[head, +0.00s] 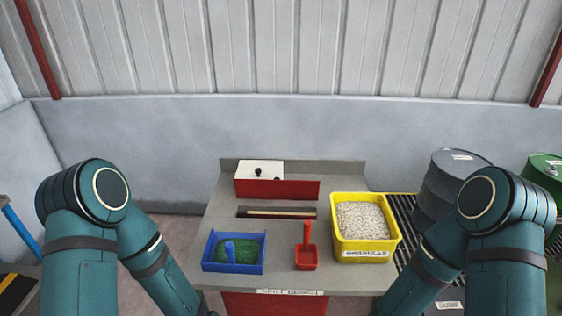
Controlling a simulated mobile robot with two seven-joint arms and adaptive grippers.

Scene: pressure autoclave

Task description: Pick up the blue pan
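The blue pan (207,262) is a shallow open blue box on the left front part of the grey bench. Green material lies in it, and a blue upright handle-like piece (230,251) stands out of the green. I cannot tell whether that piece is part of the pan or a separate tool. My two arms come down on either side of the bench. Both grippers are outside the picture, below its bottom edge, so their state is hidden.
A red scoop (307,257) lies right of the blue pan. A yellow bin (365,245) of white granules stands further right. A red box (285,189) with a white top and a slot (276,213) are behind. Drums (445,185) stand at the right.

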